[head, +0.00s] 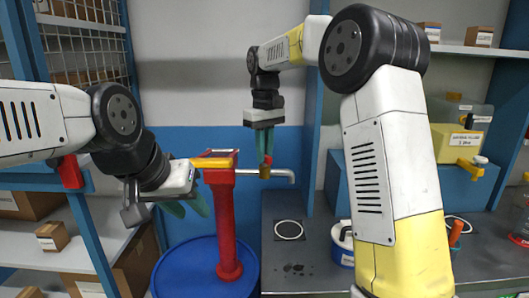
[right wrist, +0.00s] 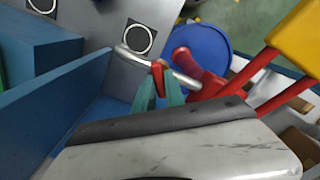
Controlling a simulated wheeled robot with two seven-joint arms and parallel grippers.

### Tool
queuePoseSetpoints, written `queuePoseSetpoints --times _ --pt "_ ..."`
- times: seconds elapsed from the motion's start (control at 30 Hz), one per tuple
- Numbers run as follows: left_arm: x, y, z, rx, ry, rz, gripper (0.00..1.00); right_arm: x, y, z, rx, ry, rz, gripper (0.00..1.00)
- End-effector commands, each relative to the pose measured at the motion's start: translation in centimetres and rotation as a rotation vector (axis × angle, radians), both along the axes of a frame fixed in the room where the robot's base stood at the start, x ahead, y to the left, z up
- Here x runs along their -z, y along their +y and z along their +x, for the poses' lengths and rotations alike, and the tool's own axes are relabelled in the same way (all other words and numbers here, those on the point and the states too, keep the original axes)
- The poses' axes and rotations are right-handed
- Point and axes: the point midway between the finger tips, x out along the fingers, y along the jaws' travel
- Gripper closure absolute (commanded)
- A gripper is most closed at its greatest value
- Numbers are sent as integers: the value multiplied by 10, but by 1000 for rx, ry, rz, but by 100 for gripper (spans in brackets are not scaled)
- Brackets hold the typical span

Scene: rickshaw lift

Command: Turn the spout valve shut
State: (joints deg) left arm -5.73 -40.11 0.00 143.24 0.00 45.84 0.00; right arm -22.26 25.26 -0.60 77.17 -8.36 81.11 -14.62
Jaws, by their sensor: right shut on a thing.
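The spout (head: 285,173) is a grey pipe running right from a red pump (head: 227,220) and bending down at its end. A small brass valve (head: 264,172) with a red handle sits on it. My right gripper (head: 266,158) points down from above and is shut on the red handle. In the right wrist view, the red handle (right wrist: 157,76) shows between the green fingers, over the pipe (right wrist: 182,76). The fingers hide part of the handle, so I cannot tell its exact angle. My left gripper (head: 186,207) is open and empty, left of the pump column.
The pump stands on a blue drum (head: 180,272), with a yellow lever (head: 219,163) at its top near my left gripper. A grey counter (head: 285,258) with a ringed spot (head: 289,229) lies right of it. Shelves with boxes flank the left.

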Motion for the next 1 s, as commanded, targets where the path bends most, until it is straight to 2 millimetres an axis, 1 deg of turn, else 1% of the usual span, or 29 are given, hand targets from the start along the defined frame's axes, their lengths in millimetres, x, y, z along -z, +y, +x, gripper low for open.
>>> queuePoseSetpoints --times 0.2,0.5,0.73,1.0 --pt "0 0 0 0 0 0 64 -1 0 1 205 -3 1 100" --pt "0 0 0 0 0 0 64 -1 0 1 457 -4 1 100" --pt "0 0 0 0 0 0 64 -1 0 1 589 -5 2 100" --pt "0 0 0 0 0 0 64 -1 0 1 665 -4 3 100"
